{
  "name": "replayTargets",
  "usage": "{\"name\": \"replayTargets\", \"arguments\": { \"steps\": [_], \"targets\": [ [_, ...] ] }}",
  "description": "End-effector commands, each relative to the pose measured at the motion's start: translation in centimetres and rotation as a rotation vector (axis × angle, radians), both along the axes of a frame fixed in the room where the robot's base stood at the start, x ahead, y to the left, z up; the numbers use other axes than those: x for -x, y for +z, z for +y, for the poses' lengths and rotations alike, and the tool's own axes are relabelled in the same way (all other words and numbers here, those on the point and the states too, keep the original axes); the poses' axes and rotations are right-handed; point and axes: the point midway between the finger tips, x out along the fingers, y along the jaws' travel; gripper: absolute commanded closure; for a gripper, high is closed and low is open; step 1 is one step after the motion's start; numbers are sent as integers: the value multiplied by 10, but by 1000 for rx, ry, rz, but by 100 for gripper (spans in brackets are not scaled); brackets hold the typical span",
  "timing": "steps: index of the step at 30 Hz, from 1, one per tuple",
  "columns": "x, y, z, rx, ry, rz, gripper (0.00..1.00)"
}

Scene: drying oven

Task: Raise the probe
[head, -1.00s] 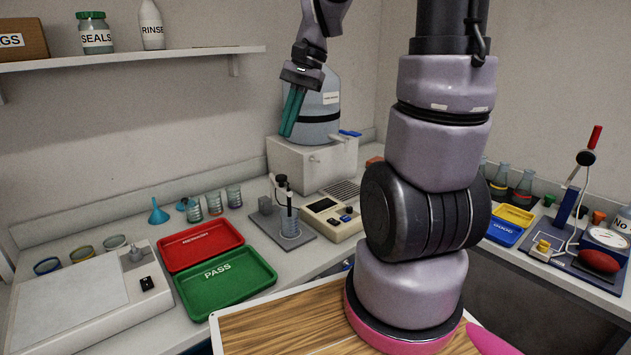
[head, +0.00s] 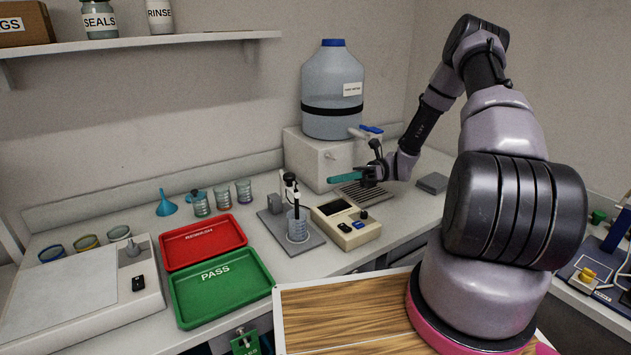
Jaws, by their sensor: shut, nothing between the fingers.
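The black probe (head: 291,186) hangs on a stand on a grey base plate (head: 271,232). Its lower end is down in a clear beaker (head: 298,226) that stands on the plate. A beige meter (head: 346,222) with a dark display stands just right of the plate. My gripper (head: 332,178) has teal fingers, is shut and empty, and points left. In the picture it lies right of the probe's top, apart from it, in front of the white box under the big bottle.
A large water bottle (head: 332,95) stands on a white box (head: 305,160) behind. A red tray (head: 203,243) and a green tray (head: 222,289) lie left of the stand. Small beakers (head: 223,197) and a blue funnel (head: 166,204) stand behind the trays.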

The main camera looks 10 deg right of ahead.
Motion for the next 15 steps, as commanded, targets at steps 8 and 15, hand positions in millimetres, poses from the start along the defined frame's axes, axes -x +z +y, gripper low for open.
{"name": "replayTargets", "arguments": {
  "steps": [8, 15],
  "targets": [
    [-10, -33, -1, -148, -90, 169, 100],
    [-7, -30, 14, -162, -95, 185, 100]
  ]
}}
